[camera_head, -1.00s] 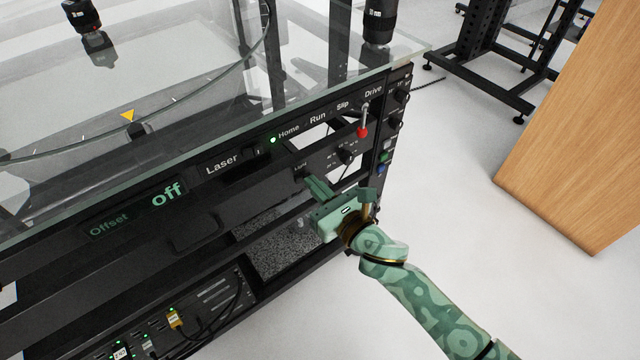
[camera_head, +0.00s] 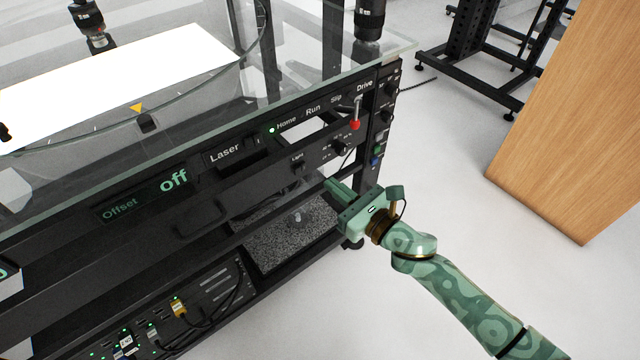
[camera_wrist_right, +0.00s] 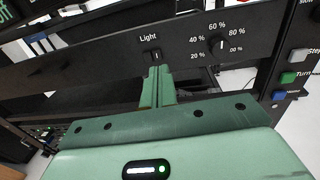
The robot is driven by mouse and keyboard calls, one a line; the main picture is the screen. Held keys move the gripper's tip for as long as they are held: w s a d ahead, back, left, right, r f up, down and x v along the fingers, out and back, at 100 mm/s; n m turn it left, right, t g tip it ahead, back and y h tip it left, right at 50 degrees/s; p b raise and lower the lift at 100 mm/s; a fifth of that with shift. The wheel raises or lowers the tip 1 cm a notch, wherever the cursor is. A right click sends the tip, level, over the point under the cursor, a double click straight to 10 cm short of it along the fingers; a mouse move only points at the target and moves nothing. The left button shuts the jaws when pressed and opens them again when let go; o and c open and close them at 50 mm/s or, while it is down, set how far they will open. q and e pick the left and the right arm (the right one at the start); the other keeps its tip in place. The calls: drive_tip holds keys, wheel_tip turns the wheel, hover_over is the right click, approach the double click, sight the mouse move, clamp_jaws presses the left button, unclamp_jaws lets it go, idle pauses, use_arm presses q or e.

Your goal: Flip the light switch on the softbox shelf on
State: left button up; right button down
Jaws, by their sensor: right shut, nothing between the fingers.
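The light switch (camera_wrist_right: 152,56) is a small black rocker under the label "Light" in the right wrist view. It also shows on the dark panel in the head view (camera_head: 298,168). My right gripper (camera_wrist_right: 158,70) is shut and empty, its fingertips just below the switch in the wrist view; whether they touch it I cannot tell. In the head view the right gripper (camera_head: 330,184) is in front of the panel, to the lower right of the switch. The softbox (camera_head: 120,85) under the glass top glows bright white. My left gripper is not in view.
A dial with percent marks (camera_wrist_right: 218,45) is right of the switch. A red-tipped lever (camera_head: 355,124) and green and blue buttons (camera_head: 376,156) sit farther right. Glass (camera_head: 330,75) covers the rack top. A wooden panel (camera_head: 570,120) stands at right, with clear floor between.

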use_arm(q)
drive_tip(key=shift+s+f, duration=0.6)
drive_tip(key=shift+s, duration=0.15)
use_arm(e)
drive_tip(key=s+d, duration=0.4)
drive_tip(key=d, duration=0.2)
drive_tip(key=shift+s+d+f, duration=0.15)
drive_tip(key=shift+s+f, duration=0.05)
drive_tip(key=shift+s, duration=0.05)
